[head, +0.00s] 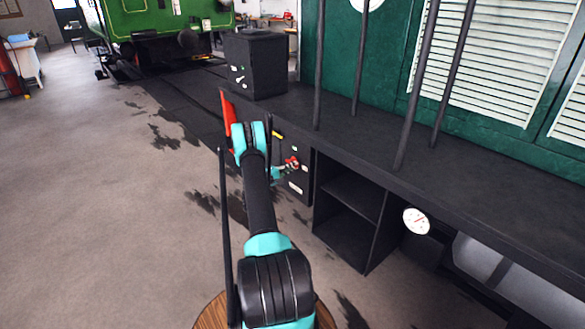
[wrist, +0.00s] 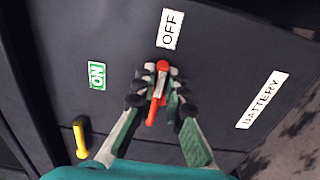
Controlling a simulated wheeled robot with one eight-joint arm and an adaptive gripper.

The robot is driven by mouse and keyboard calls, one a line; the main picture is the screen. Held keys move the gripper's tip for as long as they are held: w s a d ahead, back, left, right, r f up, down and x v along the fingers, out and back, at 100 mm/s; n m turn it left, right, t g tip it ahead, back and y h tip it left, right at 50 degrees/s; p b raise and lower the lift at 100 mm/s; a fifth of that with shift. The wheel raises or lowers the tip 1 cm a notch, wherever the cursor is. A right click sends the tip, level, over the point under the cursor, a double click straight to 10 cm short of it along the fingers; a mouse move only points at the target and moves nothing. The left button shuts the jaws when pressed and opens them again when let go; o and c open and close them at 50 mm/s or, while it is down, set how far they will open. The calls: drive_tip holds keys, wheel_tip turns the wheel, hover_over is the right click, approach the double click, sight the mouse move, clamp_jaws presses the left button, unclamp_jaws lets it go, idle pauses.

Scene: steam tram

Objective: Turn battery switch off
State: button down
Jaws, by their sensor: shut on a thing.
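The battery switch is a red handle (wrist: 157,95) on a dark panel (wrist: 215,75). In the wrist view its upper end lies just below the white OFF label (wrist: 170,28), and its lower end slants slightly left. The green ON label (wrist: 97,75) is to its left, and the white BATTERY label (wrist: 262,100) is to its right. My gripper (wrist: 160,88) is shut on the red handle, one finger on each side. In the head view the red handle (head: 292,162) shows small at the panel beside my teal gripper (head: 281,171); the fingers are partly hidden there.
A yellow handle (wrist: 81,138) is at the lower left of the panel. Open black shelves (head: 350,215) and a round gauge (head: 416,221) are to the right in the head view. Upright dark poles (head: 419,85) stand on the ledge. Open floor (head: 90,220) lies to the left.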

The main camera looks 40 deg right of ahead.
drive_tip(key=shift+f, duration=0.1)
idle(0.3)
drive_tip(key=c, duration=1.6)
unclamp_jaws()
drive_tip(key=a, duration=0.8)
drive_tip(key=s+a, duration=0.1)
drive_tip(key=a, duration=0.3)
